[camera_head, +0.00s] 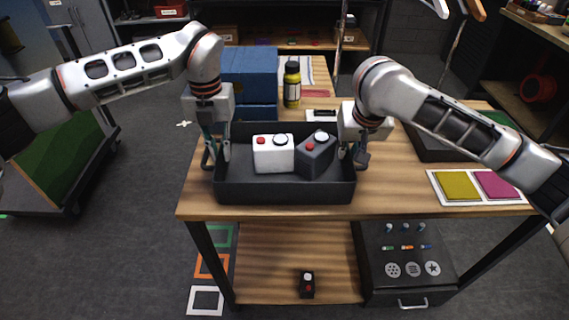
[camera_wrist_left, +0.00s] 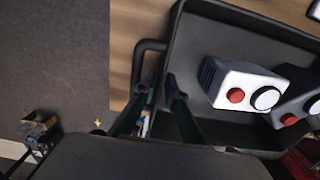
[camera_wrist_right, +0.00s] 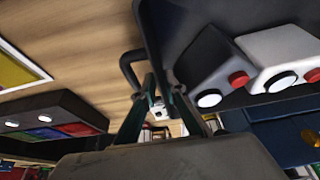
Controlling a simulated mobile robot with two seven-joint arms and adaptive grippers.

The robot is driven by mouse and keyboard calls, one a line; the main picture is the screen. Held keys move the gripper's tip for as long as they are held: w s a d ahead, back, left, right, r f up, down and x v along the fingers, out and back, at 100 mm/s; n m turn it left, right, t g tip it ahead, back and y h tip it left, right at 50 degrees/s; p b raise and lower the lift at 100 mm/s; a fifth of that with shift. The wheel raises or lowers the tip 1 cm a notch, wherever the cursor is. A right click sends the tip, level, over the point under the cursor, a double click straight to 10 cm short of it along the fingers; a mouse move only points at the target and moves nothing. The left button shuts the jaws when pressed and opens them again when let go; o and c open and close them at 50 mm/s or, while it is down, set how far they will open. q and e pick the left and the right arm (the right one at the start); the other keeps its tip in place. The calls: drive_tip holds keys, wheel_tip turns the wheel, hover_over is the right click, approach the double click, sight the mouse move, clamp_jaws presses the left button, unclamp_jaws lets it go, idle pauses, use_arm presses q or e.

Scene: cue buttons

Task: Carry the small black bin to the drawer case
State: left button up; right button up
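The small black bin (camera_head: 285,190) stands on the wooden table near its front edge. It holds a white button box (camera_head: 272,156) and a dark button box (camera_head: 314,160), each with a red and a white button. My left gripper (camera_head: 216,152) is at the bin's left end, fingers apart around its wall and handle (camera_wrist_left: 152,45). My right gripper (camera_head: 354,154) is at the right end, fingers apart beside the other handle (camera_wrist_right: 130,68). I cannot see either gripper clamped on the bin. A black drawer case (camera_head: 408,268) with icons and a silver handle stands under the table's right side.
Blue boxes (camera_head: 250,68) and a yellow bottle (camera_head: 292,86) stand behind the bin. Yellow and magenta squares (camera_head: 475,186) and a dark tray (camera_head: 440,150) lie to the right. A small black button box (camera_head: 307,284) is on the lower shelf. Coloured frames mark the floor at left.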

use_arm(q)
drive_tip(key=shift+f, duration=0.2)
use_arm(e)
drive_tip(key=shift+f, duration=0.25)
use_arm(q)
clamp_jaws()
use_arm(e)
clamp_jaws()
use_arm(q)
drive_tip(key=shift+w+r, duration=0.1)
drive_tip(key=shift+r, duration=0.05)
use_arm(e)
drive_tip(key=shift+w+r, duration=0.15)
drive_tip(key=shift+r, duration=0.05)
